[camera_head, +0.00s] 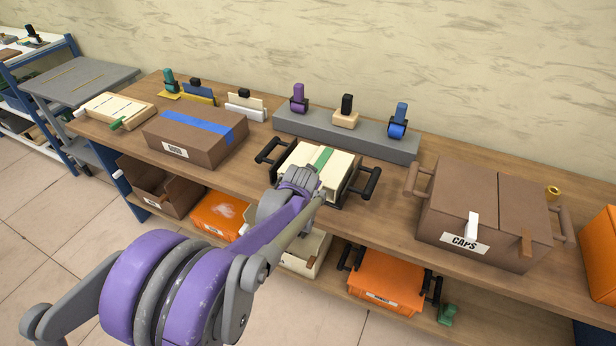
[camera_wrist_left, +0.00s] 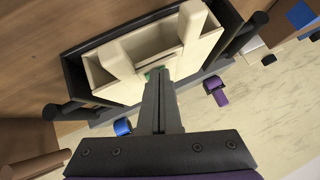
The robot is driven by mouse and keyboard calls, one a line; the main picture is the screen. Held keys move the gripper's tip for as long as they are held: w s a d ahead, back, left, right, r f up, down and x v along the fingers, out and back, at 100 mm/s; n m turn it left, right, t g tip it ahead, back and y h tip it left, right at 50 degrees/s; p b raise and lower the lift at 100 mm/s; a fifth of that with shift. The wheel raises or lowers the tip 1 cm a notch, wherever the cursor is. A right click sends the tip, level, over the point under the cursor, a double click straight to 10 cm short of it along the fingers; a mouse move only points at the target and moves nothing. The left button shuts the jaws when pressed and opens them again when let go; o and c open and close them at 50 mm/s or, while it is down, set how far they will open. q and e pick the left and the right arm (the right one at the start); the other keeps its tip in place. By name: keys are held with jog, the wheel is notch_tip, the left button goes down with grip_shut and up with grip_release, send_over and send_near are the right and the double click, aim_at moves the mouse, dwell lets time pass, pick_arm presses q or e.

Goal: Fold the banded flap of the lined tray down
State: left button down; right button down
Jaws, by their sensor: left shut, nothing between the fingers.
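The lined tray (camera_head: 345,196) is dark, with black handles and a cream lining, and sits near the middle of the bench. Its cream flap (camera_head: 338,168) carries a green band (camera_head: 323,158); I cannot tell its exact angle. My right gripper is out of view.
A brown taped box (camera_head: 190,150) stands left of the tray, and a brown CAPS box (camera_head: 440,205) stands to the right. A grey block (camera_head: 375,140) with several coloured clamps lies behind. Bare bench (camera_head: 385,215) lies right of the tray.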

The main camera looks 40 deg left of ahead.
pick_arm(q)
jog(key=shift+d, duration=0.15)
jog(key=shift+d+f, duration=0.3)
jog(key=shift+d, duration=0.4)
jog(key=s+r+p, duration=0.3)
jog(key=s+r, duration=0.3)
jog(key=r, duration=0.5)
jog(key=shift+s+d+r, duration=0.25)
jog(key=shift+s+d, duration=0.15)
